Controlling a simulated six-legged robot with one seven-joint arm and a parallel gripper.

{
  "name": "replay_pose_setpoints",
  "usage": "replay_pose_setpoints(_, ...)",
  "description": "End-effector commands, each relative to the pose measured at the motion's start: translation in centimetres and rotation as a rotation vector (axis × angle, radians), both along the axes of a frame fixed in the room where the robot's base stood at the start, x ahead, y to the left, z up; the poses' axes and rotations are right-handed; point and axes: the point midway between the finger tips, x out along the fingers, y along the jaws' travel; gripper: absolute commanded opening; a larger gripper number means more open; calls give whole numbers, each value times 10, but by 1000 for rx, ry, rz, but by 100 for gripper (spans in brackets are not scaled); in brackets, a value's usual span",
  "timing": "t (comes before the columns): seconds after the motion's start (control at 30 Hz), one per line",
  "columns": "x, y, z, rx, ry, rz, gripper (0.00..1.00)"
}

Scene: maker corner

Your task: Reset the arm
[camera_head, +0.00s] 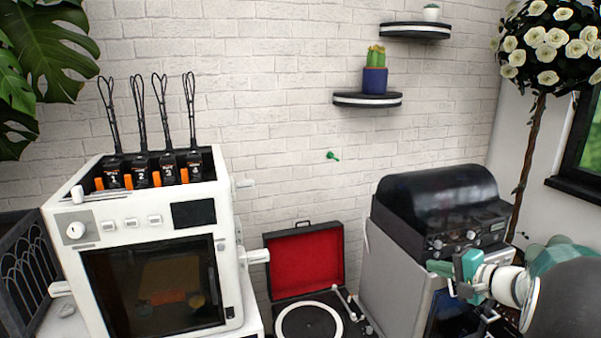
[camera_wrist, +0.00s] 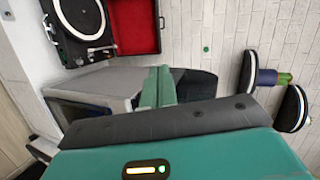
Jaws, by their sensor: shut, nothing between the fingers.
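My gripper (camera_head: 436,267) is at the lower right of the head view, at the end of my white and teal arm. Its green fingers point left, in front of the grey cabinet (camera_head: 392,285) and below the black domed machine (camera_head: 440,205). In the wrist view my gripper (camera_wrist: 158,85) shows two green fingers side by side, shut with nothing between them. The cabinet (camera_wrist: 100,88) lies behind the fingers there, and the picture is turned on its side. Most of my arm is out of view.
A white 3D-printer-like machine (camera_head: 150,240) stands at left. A red-lined record player (camera_head: 305,265) is open in the middle. A wall shelf (camera_head: 367,100) holds a cactus pot (camera_head: 375,78). A small green knob (camera_head: 332,156) is on the brick wall. A flower tree (camera_head: 530,160) stands at right.

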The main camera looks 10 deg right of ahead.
Motion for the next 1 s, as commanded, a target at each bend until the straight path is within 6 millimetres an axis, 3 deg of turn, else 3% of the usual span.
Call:
replay_pose_setpoints(0.03, 0, 40, 9, -36, 38, 81, 0)
replay_pose_setpoints(0.2, -26, 149, 16, -187, 193, 311, 0)
replay_pose_setpoints(0.4, -82, 239, 15, -435, 337, 518, 0)
replay_pose_setpoints(0.5, -113, 267, 13, -585, 384, 594, 0)
replay_pose_setpoints(0.63, -152, 290, 11, -794, 416, 660, 0)
replay_pose_setpoints(0.8, -190, 301, 11, -1059, 404, 693, 0)
replay_pose_setpoints(1.0, -207, 300, 13, -1220, 374, 687, 0)
